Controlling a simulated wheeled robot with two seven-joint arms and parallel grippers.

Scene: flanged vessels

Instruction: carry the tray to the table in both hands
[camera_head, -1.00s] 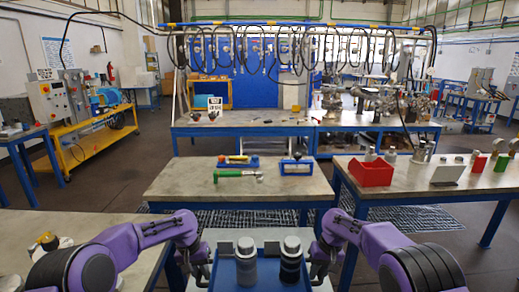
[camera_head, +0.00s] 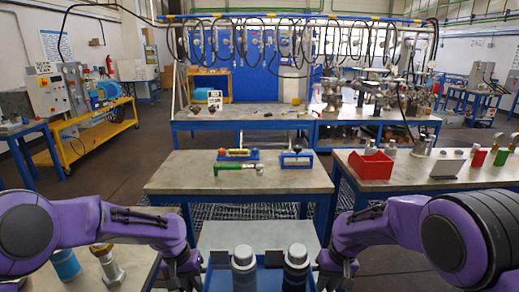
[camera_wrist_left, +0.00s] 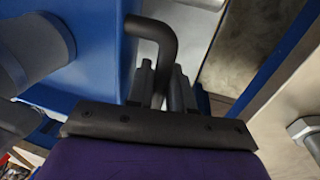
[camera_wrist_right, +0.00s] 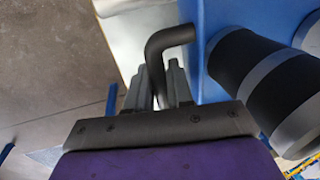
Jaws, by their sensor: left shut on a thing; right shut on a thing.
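The blue tray (camera_head: 272,260) is at the bottom middle of the head view, its near part cut off. It carries a grey-capped grey bottle (camera_head: 244,268) and a grey-capped dark bottle (camera_head: 295,268), both upright. My left gripper (camera_head: 190,272) is shut on the tray's left handle, a dark bent rod (camera_wrist_left: 160,38) in the left wrist view. My right gripper (camera_head: 335,272) is shut on the right handle, a similar rod (camera_wrist_right: 168,38) in the right wrist view. A concrete-topped table (camera_head: 200,182) with blue legs stands ahead of the tray.
A green-handled hammer (camera_head: 238,167), a level (camera_head: 238,154) and a blue frame (camera_head: 296,160) lie on the table's back half; its front is clear. A pale grey surface (camera_head: 258,235) shows just beyond the tray. A right table holds a red bin (camera_head: 371,166).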

